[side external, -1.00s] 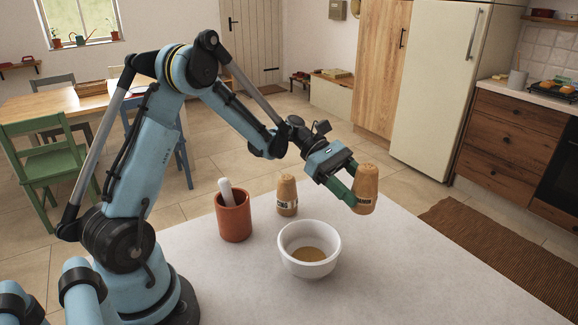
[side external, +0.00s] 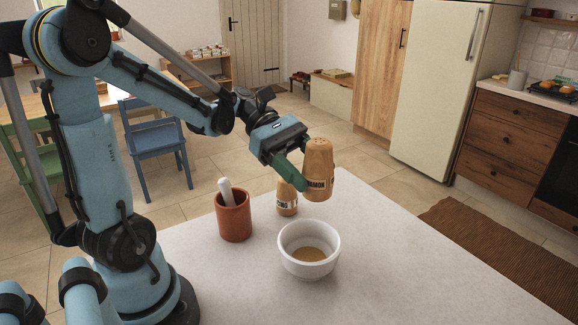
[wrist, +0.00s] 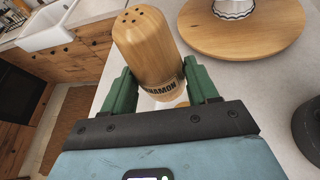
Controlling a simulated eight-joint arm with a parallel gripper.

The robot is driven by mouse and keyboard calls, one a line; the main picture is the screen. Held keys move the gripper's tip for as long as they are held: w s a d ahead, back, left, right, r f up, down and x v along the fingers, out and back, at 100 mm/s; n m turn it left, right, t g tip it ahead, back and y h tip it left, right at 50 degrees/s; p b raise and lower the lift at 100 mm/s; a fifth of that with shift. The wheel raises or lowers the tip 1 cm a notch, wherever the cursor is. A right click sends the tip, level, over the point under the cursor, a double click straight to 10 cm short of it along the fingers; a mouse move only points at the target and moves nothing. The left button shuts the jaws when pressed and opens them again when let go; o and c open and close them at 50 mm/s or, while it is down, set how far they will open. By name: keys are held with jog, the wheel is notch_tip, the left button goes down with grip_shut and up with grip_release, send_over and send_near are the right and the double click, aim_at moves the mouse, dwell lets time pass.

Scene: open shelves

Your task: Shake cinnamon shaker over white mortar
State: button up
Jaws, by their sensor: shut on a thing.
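The wooden cinnamon shaker (side external: 319,165) has a label with part of its name showing and holes in its domed top. My gripper (side external: 302,185) is shut on it with green fingers. It holds the shaker upright, or nearly so, above the table, up and slightly right of the white mortar (side external: 288,252) in the side view. The mortar stands on the table with brown powder (side external: 308,254) in the bottom. In the wrist view the shaker (wrist: 147,45) sits between the two green fingers (wrist: 165,95), its holed top away from my wrist.
A second wooden shaker (side external: 287,205) stands behind the mortar, partly hidden by my gripper. A terracotta pot (side external: 234,218) with a white pestle (side external: 226,190) stands to its left. The wrist view shows a round wooden board (wrist: 245,38). The front right of the table (side external: 420,275) is clear.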

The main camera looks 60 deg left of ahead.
aim_at(318, 178)
jog(key=shift+s+r, duration=0.2)
jog(key=shift+s, duration=0.3)
jog(key=shift+d, duration=0.15)
jog(key=y, duration=0.1)
jog(key=d+y, duration=0.1)
jog(key=y, duration=0.2)
jog(key=shift+s+d+r+m, duration=0.1)
jog(key=shift+d+r+m, duration=0.2)
jog(key=shift+d+m, duration=0.1)
jog(key=y, duration=0.1)
jog(key=d+y, duration=0.1)
jog(key=y, duration=0.1)
jog(key=d+y, duration=0.1)
jog(key=y, duration=0.1)
jog(key=shift+r+g, duration=0.3)
jog(key=shift+r, duration=0.05)
jog(key=a+f+m+y, duration=0.1)
jog(key=a+f+y, duration=0.4)
jog(key=a+y, duration=0.35)
jog(key=d+y, duration=0.1)
jog(key=y, duration=0.2)
jog(key=d+r+m+y, duration=0.1)
jog(key=d+y, duration=0.1)
jog(key=y, duration=0.2)
jog(key=d+r+y, duration=0.1)
jog(key=y, duration=0.2)
jog(key=shift+d+m+t+y, duration=0.25)
jog(key=shift+d+m+t, duration=0.05)
jog(key=shift+d+t, duration=0.1)
